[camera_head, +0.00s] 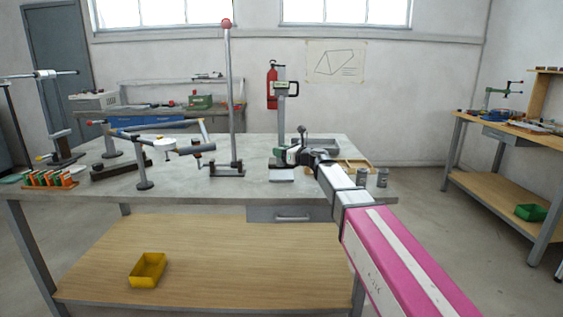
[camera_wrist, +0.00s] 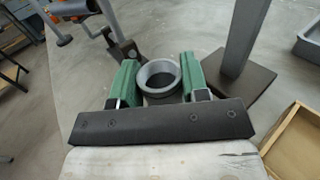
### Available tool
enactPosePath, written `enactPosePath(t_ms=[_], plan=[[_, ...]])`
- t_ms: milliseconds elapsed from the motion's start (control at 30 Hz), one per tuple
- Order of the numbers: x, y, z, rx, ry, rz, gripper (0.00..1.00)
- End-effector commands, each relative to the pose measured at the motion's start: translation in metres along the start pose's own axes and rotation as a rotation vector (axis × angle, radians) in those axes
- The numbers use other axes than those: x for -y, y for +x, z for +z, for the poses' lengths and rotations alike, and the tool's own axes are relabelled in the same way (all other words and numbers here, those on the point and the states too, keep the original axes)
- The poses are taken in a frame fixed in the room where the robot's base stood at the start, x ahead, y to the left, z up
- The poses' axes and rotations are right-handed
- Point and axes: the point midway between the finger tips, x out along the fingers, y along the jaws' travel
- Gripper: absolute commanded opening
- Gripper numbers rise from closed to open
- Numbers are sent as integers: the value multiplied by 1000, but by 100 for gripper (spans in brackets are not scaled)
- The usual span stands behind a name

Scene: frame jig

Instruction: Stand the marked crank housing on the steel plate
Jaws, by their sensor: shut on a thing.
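My gripper (camera_head: 291,155) is above the front middle of the grey table. In the wrist view its two green fingers (camera_wrist: 158,75) are shut on a grey, ring-mouthed part (camera_wrist: 158,92), which I take to be the crank housing. Its round opening faces the wrist camera; its lower side and any mark are hidden. A small pale flat plate (camera_head: 281,180) lies on the table just below my gripper in the head view. It may be the steel plate. I cannot tell whether the held part touches anything beneath it.
A post on a dark square base (camera_wrist: 240,85) stands close to the right finger. A tall red-topped post (camera_head: 230,90) stands left of my gripper. A wooden tray (camera_wrist: 295,145) and a grey tray (camera_wrist: 312,42) lie to the right.

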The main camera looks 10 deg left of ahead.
Motion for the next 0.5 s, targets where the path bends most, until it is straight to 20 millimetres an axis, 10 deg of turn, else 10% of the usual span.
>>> enactPosePath(t_ms=[500], plan=[[1,0,-41,0,-1,0,15]])
